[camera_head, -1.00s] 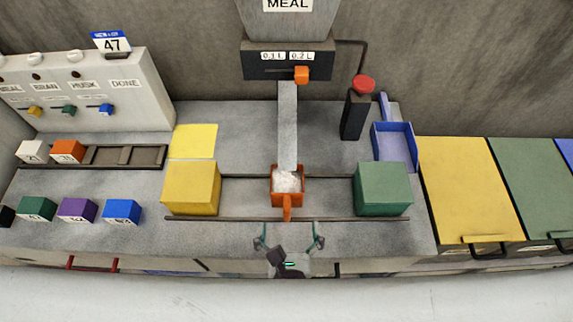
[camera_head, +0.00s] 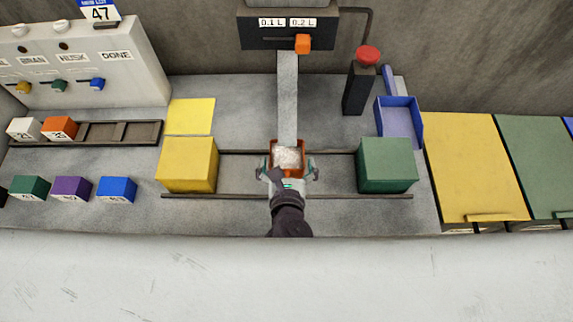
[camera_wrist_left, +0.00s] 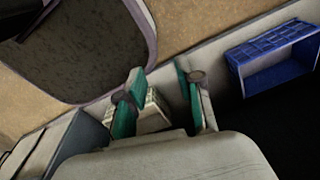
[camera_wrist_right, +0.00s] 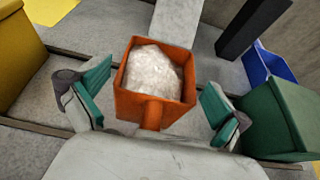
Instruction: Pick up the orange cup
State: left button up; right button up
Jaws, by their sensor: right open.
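The orange cup (camera_head: 272,159), square and filled with white grain-like stuff, stands upright between the two rails below the grey chute. In the right wrist view the cup (camera_wrist_right: 133,104) has its handle (camera_wrist_right: 152,115) pointing toward my gripper. My right gripper (camera_head: 288,172) is open, with one finger on each side of the cup's near part. The right wrist view shows a gap between each finger and the cup. My left gripper (camera_wrist_left: 160,95) shows only in its wrist view, with its fingers apart and empty, away from the cup.
A yellow block (camera_head: 187,165) stands left of the cup and a green block (camera_head: 387,165) right of it. A black post with a red button (camera_head: 368,55) and a blue tray (camera_head: 400,122) stand at the back right. Numbered small blocks (camera_head: 70,188) lie at the left.

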jog(key=x, duration=0.3)
jog(key=shift+s, duration=0.15)
jog(key=shift+c, duration=1)
jog(key=c, duration=1.3)
jog(key=shift+c, duration=0.6)
jog(key=shift+r, duration=0.15)
